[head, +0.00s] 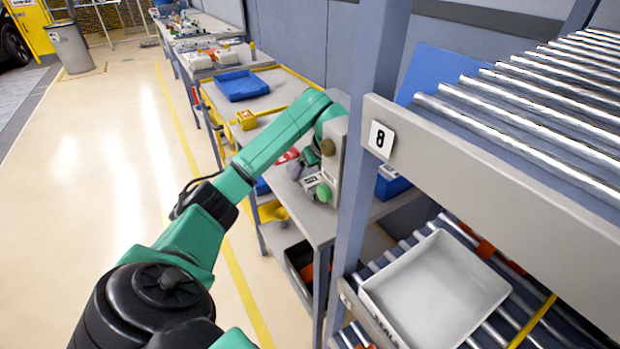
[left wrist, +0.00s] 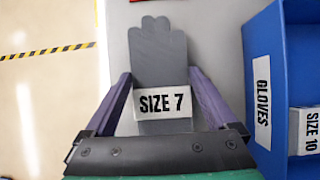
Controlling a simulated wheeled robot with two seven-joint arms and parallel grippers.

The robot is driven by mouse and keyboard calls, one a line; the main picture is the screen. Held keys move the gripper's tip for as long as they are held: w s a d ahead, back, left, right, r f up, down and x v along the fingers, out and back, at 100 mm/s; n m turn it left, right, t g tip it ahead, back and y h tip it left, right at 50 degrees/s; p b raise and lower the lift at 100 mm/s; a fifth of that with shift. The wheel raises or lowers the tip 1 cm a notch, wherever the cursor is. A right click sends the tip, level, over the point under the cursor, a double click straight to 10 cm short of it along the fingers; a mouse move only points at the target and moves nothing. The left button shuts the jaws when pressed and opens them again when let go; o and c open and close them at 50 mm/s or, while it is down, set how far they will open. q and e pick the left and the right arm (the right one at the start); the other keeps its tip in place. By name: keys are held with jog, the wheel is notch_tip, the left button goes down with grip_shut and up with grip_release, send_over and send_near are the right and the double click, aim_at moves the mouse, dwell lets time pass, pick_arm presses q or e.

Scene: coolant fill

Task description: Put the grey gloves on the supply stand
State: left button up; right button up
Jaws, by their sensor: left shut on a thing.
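The grey gloves (left wrist: 158,55) lie flat in the left wrist view, fingers pointing up the picture, with a white "SIZE 7" band around them. My left gripper (left wrist: 160,78) is shut on the gloves, its purple fingers on either side of them. A light grey surface shows beneath them; I cannot tell whether they touch it. The supply stand cannot be identified for certain. My right gripper is not in view.
A blue box (left wrist: 263,90) marked "GLOVES" stands close to the right, with a "SIZE 10" label (left wrist: 306,130) inside. A roller rack with a post (head: 366,150) and a white tray (head: 440,290) is at right.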

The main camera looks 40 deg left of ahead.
pick_arm(q)
jog(key=shift+s+f, duration=0.2)
jog(key=shift+f, duration=1.05)
jog(key=o, duration=1)
jog(key=shift+w+f, duration=0.1)
jog(key=shift+f, duration=0.05)
jog(key=shift+d+r, duration=0.2)
jog(key=shift+r, duration=0.25)
jog(key=b+v, duration=0.1)
jog(key=v, duration=0.2)
jog(key=p+v, duration=0.4)
jog(key=v, duration=0.4)
jog(key=shift+a+r, duration=0.1)
jog(key=shift+r, duration=0.1)
jog(key=shift+f, duration=0.1)
